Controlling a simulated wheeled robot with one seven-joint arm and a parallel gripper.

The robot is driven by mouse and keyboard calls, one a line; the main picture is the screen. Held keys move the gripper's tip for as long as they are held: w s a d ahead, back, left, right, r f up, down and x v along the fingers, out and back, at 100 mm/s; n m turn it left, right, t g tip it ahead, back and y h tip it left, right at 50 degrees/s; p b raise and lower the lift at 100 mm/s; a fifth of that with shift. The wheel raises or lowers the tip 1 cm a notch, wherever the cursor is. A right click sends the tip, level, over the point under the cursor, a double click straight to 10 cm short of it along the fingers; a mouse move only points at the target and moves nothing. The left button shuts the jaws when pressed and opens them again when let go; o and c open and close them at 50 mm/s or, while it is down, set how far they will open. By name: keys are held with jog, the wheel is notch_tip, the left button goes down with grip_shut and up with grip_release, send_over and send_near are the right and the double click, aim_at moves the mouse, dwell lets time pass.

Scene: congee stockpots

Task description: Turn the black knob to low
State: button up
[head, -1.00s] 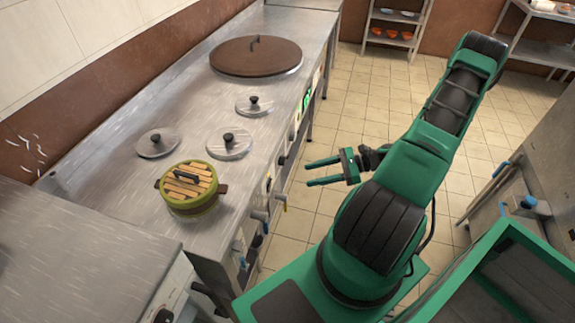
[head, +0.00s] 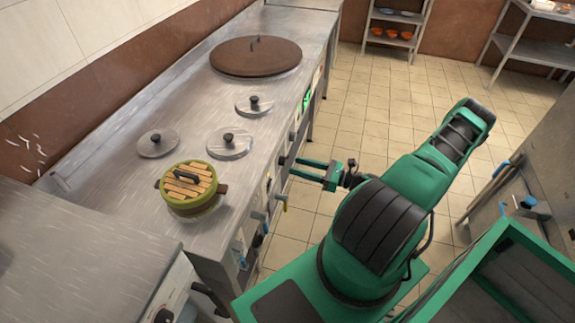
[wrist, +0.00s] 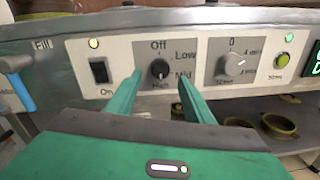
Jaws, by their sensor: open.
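No contact with the knob shows. In the head view my gripper (head: 298,169) is close to the stove's front.
Left of the knob is a black rocker switch (wrist: 99,70); right of it are a grey dial (wrist: 234,64) and a green button (wrist: 281,61). A blue-handled tap (wrist: 17,82) is at far left. A steamer (head: 188,187) and lids stand on the stove top.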

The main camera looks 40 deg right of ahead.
aim_at(285, 163)
jog(key=shift+x, duration=2.25)
jog(key=c, duration=1)
